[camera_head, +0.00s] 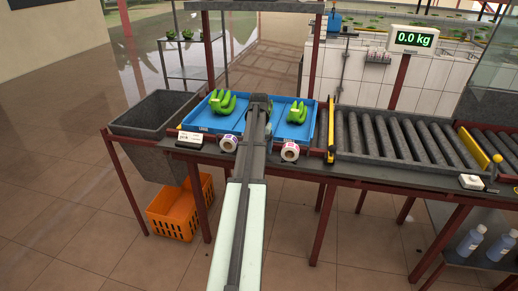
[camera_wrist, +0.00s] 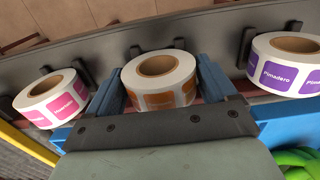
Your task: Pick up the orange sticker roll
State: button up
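The orange sticker roll (camera_wrist: 159,82) is a white ring with orange labels on its side and a brown core. In the wrist view it stands between the two blue fingers of my gripper (camera_wrist: 160,88). The fingers are spread wide, one on each side of the roll. I cannot make out firm contact. In the head view my arm and gripper (camera_head: 261,102) hide the orange roll. A pink-labelled roll (camera_wrist: 52,99) is on the left in the wrist view, and a purple-labelled roll (camera_wrist: 287,65) is on the right.
Blue trays (camera_head: 222,122) with green bananas (camera_head: 222,102) lie behind the rolls. A grey bin (camera_head: 152,116) stands left, with an orange crate (camera_head: 178,207) below. A roller conveyor (camera_head: 395,134) runs right. A small white box (camera_head: 189,138) sits on the left shelf edge.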

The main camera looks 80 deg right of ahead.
jog(key=c, duration=0.7)
jog(key=shift+r, duration=0.1)
jog(key=shift+c, duration=0.2)
notch_tip(320, 180, up, 8)
jog(key=shift+r, duration=0.45)
jog(key=shift+s+d+r, duration=0.1)
jog(key=shift+s+r, duration=0.15)
jog(key=s+d+r, duration=0.1)
jog(key=s+d, duration=0.3)
jog(key=d, duration=0.5)
jog(key=s+d+r, duration=0.2)
jog(key=s+d, duration=0.2)
jog(key=d, duration=0.6)
jog(key=s+d+r, duration=0.2)
jog(key=s+d, duration=0.3)
jog(key=d, duration=0.5)
jog(key=shift+r, duration=0.25)
